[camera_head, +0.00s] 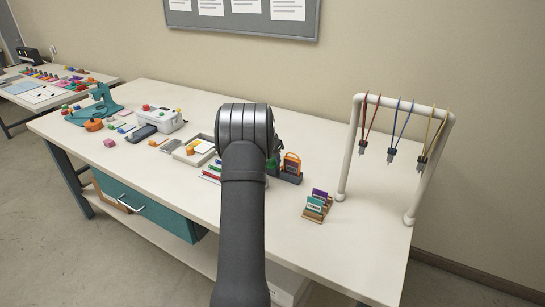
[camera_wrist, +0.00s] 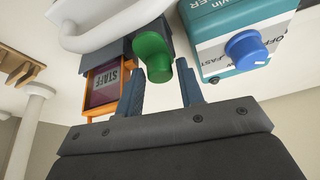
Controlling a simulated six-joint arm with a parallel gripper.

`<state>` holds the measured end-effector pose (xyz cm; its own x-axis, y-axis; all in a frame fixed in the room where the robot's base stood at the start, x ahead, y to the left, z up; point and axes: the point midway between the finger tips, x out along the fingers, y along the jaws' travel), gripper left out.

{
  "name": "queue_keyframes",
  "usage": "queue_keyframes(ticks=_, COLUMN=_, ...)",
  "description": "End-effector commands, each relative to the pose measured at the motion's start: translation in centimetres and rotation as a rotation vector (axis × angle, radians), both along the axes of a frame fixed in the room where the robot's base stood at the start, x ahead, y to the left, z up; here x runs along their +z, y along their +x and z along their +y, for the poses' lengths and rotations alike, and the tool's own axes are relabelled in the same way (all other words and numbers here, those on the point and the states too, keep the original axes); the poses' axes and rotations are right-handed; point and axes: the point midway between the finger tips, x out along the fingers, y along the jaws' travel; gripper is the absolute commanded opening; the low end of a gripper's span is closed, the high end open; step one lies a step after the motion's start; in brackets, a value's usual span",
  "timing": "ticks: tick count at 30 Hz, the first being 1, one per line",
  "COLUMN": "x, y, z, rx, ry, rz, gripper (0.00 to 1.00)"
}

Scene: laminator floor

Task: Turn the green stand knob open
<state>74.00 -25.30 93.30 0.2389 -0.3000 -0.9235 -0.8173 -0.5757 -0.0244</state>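The green knob (camera_wrist: 153,56) shows in the wrist view, a rounded cylinder standing out from a dark grey stand (camera_wrist: 120,47). My gripper (camera_wrist: 160,72) is open, and its two fingers point toward the knob, one on each side of it in the picture. I cannot tell whether either finger touches it. In the head view a small bit of green (camera_head: 273,165) shows beside my arm, next to an orange badge holder (camera_head: 291,163) on the dark stand (camera_head: 288,177). My arm hides most of the knob and the gripper's fingers there.
In the wrist view a teal and white box with a blue knob (camera_wrist: 246,50) is close on the right, and an orange-framed STAFF badge (camera_wrist: 108,85) is on the left. A white lanyard rack (camera_head: 346,150) and a small card holder (camera_head: 317,206) stand right of my arm.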

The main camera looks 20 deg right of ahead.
Motion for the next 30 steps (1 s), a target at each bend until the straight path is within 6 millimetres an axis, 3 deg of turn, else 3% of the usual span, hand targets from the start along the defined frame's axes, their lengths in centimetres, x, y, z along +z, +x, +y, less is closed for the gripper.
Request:
queue_keyframes(ticks=8, x=2.3, y=-0.5, z=0.7, rx=0.001, ry=-0.001, rz=-0.003, gripper=0.35)
queue_keyframes(ticks=21, x=12.0, y=-3.0, z=3.9, rx=0.001, ry=0.0, rz=-0.003, gripper=0.35)
queue_keyframes(ticks=30, x=15.7, y=-4.0, z=5.1, rx=0.0, ry=0.001, rz=-0.001, gripper=0.35)
